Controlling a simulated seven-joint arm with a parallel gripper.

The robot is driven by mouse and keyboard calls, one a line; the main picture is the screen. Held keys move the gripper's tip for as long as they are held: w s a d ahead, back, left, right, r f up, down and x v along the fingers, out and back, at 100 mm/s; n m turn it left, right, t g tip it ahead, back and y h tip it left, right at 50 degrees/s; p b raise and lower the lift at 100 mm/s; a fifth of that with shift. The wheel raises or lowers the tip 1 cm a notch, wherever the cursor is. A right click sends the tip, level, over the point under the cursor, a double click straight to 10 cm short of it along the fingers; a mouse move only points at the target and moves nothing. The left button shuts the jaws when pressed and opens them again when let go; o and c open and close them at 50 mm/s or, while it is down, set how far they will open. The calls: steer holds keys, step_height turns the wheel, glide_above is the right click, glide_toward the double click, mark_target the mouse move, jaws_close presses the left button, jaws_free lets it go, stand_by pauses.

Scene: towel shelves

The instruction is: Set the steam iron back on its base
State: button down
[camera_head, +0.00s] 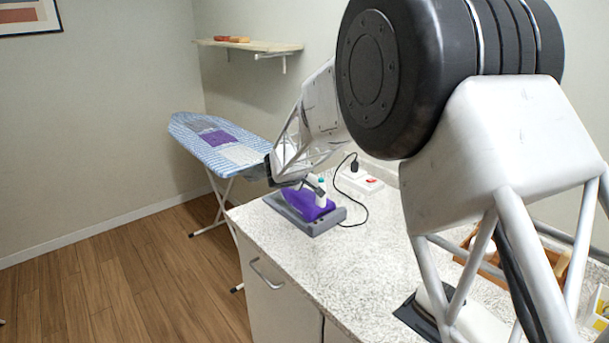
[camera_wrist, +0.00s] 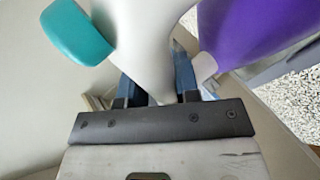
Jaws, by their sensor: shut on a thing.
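The steam iron (camera_head: 308,205) has a purple body, a white handle and a teal part. In the head view it lies over its flat grey base (camera_head: 325,226) at the far left corner of the counter. I cannot tell whether it touches the base or is just above it. My gripper (camera_head: 312,186) is shut on the iron's white handle. In the wrist view the white handle (camera_wrist: 150,45) runs between the dark blue fingers. The teal part is at upper left, the purple body (camera_wrist: 245,28) at upper right. Much of the base is hidden under the iron.
A black cord runs from near the iron to a white power strip (camera_head: 366,184) behind it. An ironing board (camera_head: 214,134) stands beyond the counter. A wall shelf (camera_head: 262,47) is above. The speckled counter (camera_head: 330,270) is clear in front of the base.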

stand_by(0.3)
stand_by(0.4)
steer(key=shift+c, duration=1.4)
jaws_free()
steer(key=shift+f, duration=0.15)
steer(key=shift+r, duration=4.05)
